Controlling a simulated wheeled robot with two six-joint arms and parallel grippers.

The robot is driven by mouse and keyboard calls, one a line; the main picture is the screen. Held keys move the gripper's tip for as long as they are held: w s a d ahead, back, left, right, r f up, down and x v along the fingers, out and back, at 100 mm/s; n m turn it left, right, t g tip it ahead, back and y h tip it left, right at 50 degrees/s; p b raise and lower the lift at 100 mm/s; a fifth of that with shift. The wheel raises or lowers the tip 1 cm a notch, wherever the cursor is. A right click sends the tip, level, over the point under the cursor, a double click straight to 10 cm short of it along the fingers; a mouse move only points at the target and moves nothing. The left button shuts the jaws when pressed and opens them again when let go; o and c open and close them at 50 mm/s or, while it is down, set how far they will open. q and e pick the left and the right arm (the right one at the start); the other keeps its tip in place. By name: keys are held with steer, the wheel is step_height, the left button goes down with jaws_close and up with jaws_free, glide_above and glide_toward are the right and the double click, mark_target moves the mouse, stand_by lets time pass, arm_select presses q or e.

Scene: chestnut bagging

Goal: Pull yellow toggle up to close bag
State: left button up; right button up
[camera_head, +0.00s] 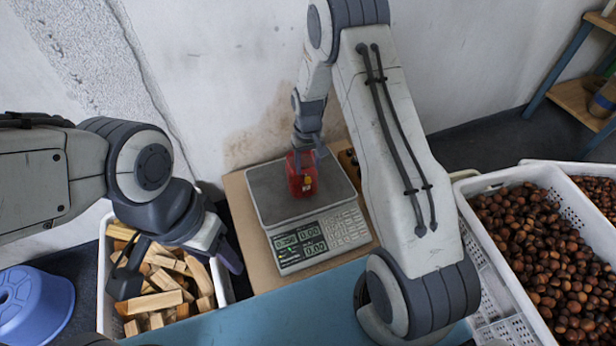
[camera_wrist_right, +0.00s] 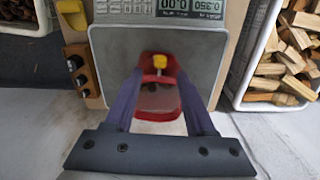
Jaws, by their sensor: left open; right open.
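A small red bag (camera_head: 302,184) stands on the plate of the scale (camera_head: 270,200). A yellow toggle (camera_head: 307,181) shows on its front. In the right wrist view the red bag (camera_wrist_right: 158,102) lies between my finger pads, with the yellow toggle (camera_wrist_right: 160,62) just past the fingertips. My right gripper (camera_head: 308,158) is open and comes down from above at the bag's top; it also shows in the right wrist view (camera_wrist_right: 159,82). I cannot tell whether its fingers touch the bag. My left gripper (camera_head: 180,268) is open and empty above the wood crate.
A white crate (camera_head: 104,285) of wood pieces stands at the left, with a blue stool (camera_head: 38,300) beside it. White crates of chestnuts (camera_head: 545,235) stand at the right. The scale rests on a brown board (camera_head: 243,225) against the wall. My right arm crosses the middle.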

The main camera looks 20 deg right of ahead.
mark_target(308, 178)
step_height(308, 178, down, 5)
steer(key=shift+b, duration=0.3)
jaws_close()
stand_by(1.4)
